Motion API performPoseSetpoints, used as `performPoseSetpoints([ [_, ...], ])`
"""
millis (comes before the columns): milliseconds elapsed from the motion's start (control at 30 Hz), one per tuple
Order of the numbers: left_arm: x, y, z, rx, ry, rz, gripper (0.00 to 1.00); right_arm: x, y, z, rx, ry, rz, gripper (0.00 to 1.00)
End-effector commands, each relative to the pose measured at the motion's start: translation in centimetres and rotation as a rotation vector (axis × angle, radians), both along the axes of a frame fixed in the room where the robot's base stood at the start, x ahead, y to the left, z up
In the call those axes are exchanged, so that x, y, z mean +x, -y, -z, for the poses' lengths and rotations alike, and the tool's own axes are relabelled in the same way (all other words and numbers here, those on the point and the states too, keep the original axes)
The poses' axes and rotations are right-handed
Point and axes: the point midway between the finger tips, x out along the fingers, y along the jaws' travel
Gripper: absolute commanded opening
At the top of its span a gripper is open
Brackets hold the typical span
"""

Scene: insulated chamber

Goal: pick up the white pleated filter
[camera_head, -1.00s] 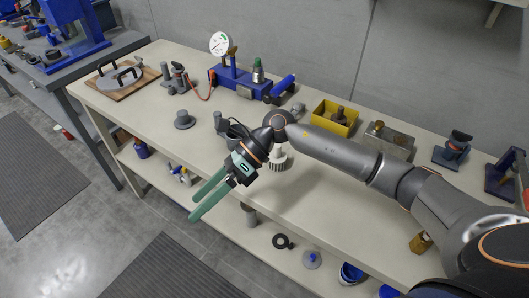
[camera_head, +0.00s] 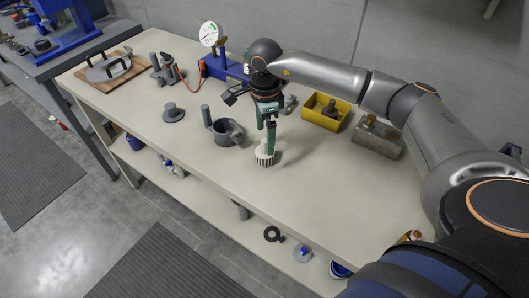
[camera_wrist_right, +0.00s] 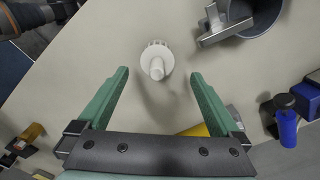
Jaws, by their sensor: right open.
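The white pleated filter (camera_head: 264,157) stands upright on the bench top, near its front edge in the head view. I cannot tell the exact height gap. My left gripper is not in view.
A grey cup-like part (camera_head: 227,132) stands close left of the filter. A grey flanged piece (camera_head: 173,113) is further left. A yellow bin (camera_head: 326,113) and a metal block (camera_head: 377,138) stand behind to the right.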

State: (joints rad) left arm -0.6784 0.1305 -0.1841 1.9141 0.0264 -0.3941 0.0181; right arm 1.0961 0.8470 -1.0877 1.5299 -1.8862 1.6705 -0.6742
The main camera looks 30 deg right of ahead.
Motion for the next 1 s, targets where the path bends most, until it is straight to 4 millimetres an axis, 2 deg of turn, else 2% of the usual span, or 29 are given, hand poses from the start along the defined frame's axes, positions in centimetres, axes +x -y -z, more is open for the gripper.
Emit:
performPoseSetpoints([
  [167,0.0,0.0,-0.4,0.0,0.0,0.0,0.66,-0.2,-0.1,1.3,0.002,-0.003,0.0,1.0],
  [433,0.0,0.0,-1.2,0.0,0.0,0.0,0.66,-0.4,-0.3,5.2,0.002,-0.003,0.001,1.0],
  [733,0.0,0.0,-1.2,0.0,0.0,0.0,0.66,-0.4,-0.3,5.7,0.003,0.001,0.0,1.0],
  [1000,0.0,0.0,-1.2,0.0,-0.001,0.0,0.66,-0.4,-0.3,5.7,0.003,0.001,0.0,0.71],
])
